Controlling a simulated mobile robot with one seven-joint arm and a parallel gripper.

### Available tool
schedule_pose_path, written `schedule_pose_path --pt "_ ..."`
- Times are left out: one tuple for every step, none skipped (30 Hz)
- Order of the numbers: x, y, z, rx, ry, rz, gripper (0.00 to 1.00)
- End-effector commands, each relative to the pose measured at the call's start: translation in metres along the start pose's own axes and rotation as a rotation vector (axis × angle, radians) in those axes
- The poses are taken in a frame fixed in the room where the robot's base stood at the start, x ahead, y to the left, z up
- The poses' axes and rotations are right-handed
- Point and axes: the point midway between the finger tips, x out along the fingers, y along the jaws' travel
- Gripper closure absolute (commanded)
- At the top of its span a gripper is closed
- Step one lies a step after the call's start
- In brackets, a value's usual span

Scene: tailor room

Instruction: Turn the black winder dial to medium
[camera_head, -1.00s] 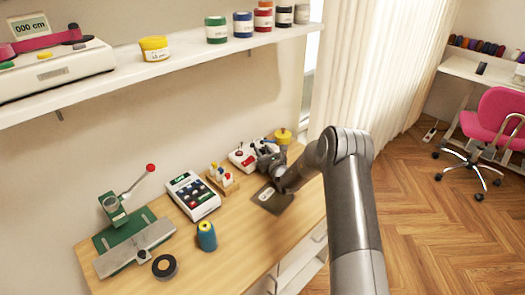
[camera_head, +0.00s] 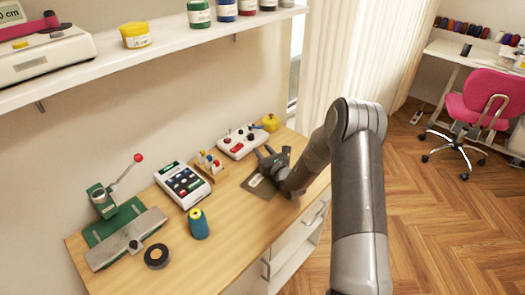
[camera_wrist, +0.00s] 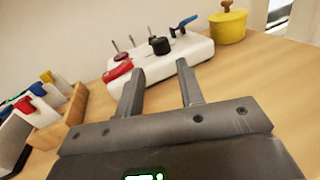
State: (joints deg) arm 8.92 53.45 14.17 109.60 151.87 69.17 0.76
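The white winder (camera_head: 243,142) stands on the wooden table, near its far right end. In the wrist view the winder (camera_wrist: 185,68) lies ahead of my gripper. Its black dial (camera_wrist: 159,45) rises from the top and looks roughly centred between my fingers. A red part sits at its left end and a blue lever at its right. My gripper (camera_wrist: 160,80) is open and empty, with its fingers pointing toward the winder and apart from the dial. In the head view my gripper (camera_head: 267,154) is just in front of the winder. The dial's setting cannot be read.
A yellow pot (camera_head: 270,122) stands right beside the winder. A wooden holder (camera_head: 211,168) with coloured tops is to its left, near a keypad device (camera_head: 184,184). A shelf (camera_head: 180,57) runs above the table.

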Motion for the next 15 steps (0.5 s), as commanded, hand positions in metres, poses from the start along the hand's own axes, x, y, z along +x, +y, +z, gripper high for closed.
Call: schedule_pose_path --pt "0.001 0.001 0.0 -0.003 0.0 0.003 0.65" --pt "0.001 0.001 0.001 -0.007 -0.001 0.008 0.65" --pt "0.003 0.003 0.002 -0.019 -0.002 0.02 0.65" --pt "0.004 0.005 0.004 -0.032 -0.003 0.033 0.65" --pt "0.006 0.008 0.005 -0.051 -0.005 0.052 0.65" --pt "0.01 0.013 0.009 -0.086 -0.009 0.084 0.65" --pt "0.013 0.017 0.011 -0.117 -0.011 0.113 0.65" --pt "0.016 0.023 0.015 -0.155 -0.015 0.15 0.65" --pt "0.021 0.032 0.019 -0.217 -0.021 0.206 0.65" --pt "0.025 0.038 0.022 -0.27 -0.025 0.253 0.65" --pt "0.028 0.045 0.025 -0.326 -0.029 0.302 0.65" --pt "0.032 0.055 0.029 -0.405 -0.036 0.366 0.65" --pt "0.034 0.061 0.032 -0.464 -0.041 0.415 0.65" --pt "0.036 0.067 0.034 -0.525 -0.045 0.462 0.65" --pt "0.037 0.075 0.036 -0.607 -0.05 0.525 0.65"
